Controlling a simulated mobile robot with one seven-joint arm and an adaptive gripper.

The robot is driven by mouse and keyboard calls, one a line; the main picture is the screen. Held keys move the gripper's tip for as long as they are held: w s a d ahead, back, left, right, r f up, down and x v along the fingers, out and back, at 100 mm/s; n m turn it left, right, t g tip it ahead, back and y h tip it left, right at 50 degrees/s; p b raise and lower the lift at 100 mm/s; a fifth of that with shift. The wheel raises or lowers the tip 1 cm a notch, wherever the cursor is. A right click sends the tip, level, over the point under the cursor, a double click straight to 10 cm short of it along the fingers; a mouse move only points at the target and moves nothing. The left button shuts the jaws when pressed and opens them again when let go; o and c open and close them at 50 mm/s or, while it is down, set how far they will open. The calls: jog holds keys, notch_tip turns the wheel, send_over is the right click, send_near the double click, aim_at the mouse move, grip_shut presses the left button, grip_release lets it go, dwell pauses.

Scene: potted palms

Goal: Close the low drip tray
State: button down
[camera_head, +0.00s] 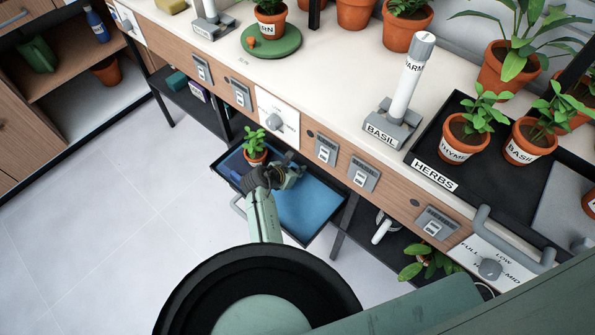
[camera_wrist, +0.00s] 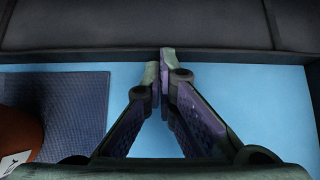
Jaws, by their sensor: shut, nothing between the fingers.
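The low drip tray (camera_head: 317,212) is pulled out below the bench like a drawer, with a dark frame and a blue floor. A small potted plant (camera_head: 255,150) stands in its left part; the edge of its pot (camera_wrist: 20,138) shows in the wrist view. My gripper (camera_head: 290,176) is over the tray, its fingers together and empty. In the wrist view the fingertips (camera_wrist: 164,62) meet in front of the tray's dark wall (camera_wrist: 220,56); I cannot tell whether they touch it. A grey handle (camera_head: 238,205) shows at the tray's outer left side.
A bench with a white top (camera_head: 330,60) overhangs the tray's back. Its legs (camera_head: 343,225) stand close by. A leafy plant (camera_head: 428,262) and a white-handled item (camera_head: 382,230) sit on the low shelf to the right. The tiled floor (camera_head: 150,220) at left is clear.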

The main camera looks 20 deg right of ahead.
jog(key=w+d, duration=0.2)
jog(key=d, duration=0.2)
jog(key=w+d, duration=0.2)
jog(key=d, duration=0.2)
jog(key=w+d, duration=0.3)
jog(key=d, duration=0.1)
jog(key=shift+w+b, duration=0.1)
jog(key=shift+b, duration=0.25)
